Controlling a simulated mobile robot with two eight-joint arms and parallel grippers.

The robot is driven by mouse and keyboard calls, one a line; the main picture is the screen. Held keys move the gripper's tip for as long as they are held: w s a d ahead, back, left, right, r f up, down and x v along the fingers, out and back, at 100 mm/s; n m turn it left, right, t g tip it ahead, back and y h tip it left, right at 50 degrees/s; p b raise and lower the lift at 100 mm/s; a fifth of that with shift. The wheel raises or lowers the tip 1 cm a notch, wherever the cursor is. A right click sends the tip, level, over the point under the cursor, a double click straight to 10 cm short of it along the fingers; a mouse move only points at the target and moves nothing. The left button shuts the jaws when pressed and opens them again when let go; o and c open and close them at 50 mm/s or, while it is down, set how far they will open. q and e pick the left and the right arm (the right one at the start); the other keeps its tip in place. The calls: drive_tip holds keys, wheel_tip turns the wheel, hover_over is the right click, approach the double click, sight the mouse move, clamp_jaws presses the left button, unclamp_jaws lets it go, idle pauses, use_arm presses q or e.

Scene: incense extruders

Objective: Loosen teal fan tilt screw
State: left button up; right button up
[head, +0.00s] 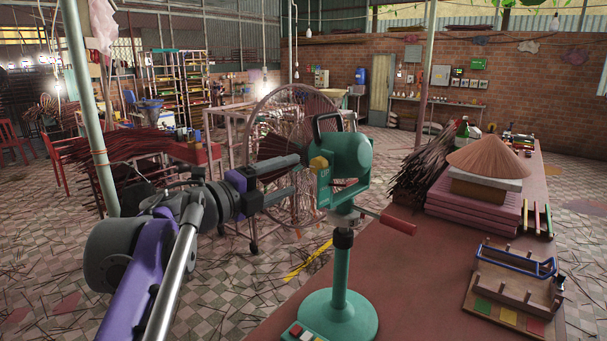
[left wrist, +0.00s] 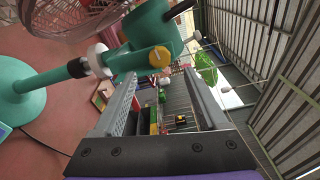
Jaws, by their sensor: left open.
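The teal fan (head: 350,160) stands upright on a round teal base (head: 340,316) on the red table. A yellow knob (head: 318,163) sits on the left side of its motor housing, above a yellow "UP" mark. A lever with a red grip (head: 398,222) sticks out to the right below the housing. I cannot tell for certain which is the tilt screw. My left gripper (head: 299,174) is open and empty, its fingers pointing at the fan's knob side. In the left wrist view, the knob (left wrist: 159,56) shows just past the fingertips (left wrist: 160,78), apart from them.
The fan's wire cage (head: 285,140) stands behind my gripper. A conical straw hat (head: 488,158) tops pink stacked blocks (head: 470,205) beside dark incense bundles (head: 425,172). A wooden rack with a blue handle (head: 515,290) lies at right. The table has bare room right of the fan base.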

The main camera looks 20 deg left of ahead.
use_arm(q)
drive_tip(key=shift+v, duration=1.4)
drive_tip(key=s+a+f+n+g+y, duration=0.1)
drive_tip(key=s+a+f+n+y, duration=0.2)
drive_tip(key=f+n+y, duration=0.5)
drive_tip(key=s+a+f+n+g+y, duration=0.1)
drive_tip(key=s+a+f+n+y, duration=0.25)
drive_tip(key=f+n, duration=0.9)
drive_tip(key=s+d+f+n+g+h, duration=0.1)
drive_tip(key=s+d+f+g, duration=0.3)
drive_tip(key=s+f, duration=0.5)
drive_tip(key=s+d+f+n+g+h, duration=0.2)
drive_tip(key=s+d+f+n+g, duration=0.2)
drive_tip(key=f, duration=1.2)
drive_tip(key=s+d, duration=0.3)
drive_tip(key=s, duration=0.2)
drive_tip(key=shift+d+g, duration=0.3)
drive_tip(key=shift+d, duration=0.05)
